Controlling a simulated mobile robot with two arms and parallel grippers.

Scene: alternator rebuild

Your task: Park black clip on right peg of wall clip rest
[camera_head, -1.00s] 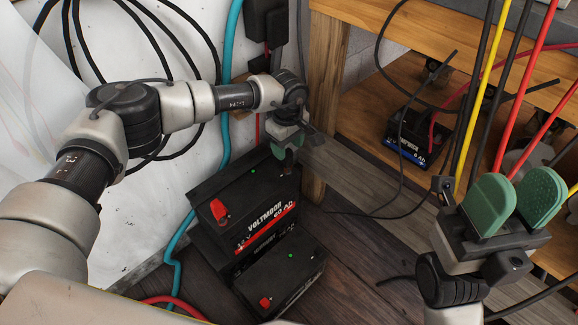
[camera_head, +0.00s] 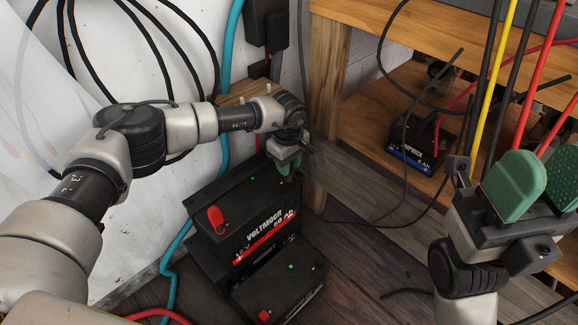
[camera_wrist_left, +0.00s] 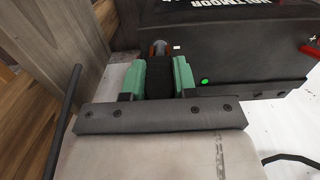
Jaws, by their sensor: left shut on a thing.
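My left gripper (camera_head: 284,167) is shut on the black clip, beside the right rear of the upper battery (camera_head: 240,225). In the left wrist view, the ribbed black clip (camera_wrist_left: 159,76) sits between the green fingertips, with a copper-coloured end beyond it near the battery case. I cannot tell whether it touches a terminal. The wooden wall clip rest (camera_head: 240,91) shows behind my left forearm, with pale pegs on it; its lower part is hidden. My right gripper (camera_head: 543,187) has its green pads apart and looks empty, at the right of the head view.
A second black battery (camera_head: 285,282) stands at the foot of the upper one. A teal hose (camera_head: 225,145) and black cables hang along the white wall. A wooden bench (camera_head: 325,95) stands to the right, with a small battery (camera_head: 412,145) on its shelf.

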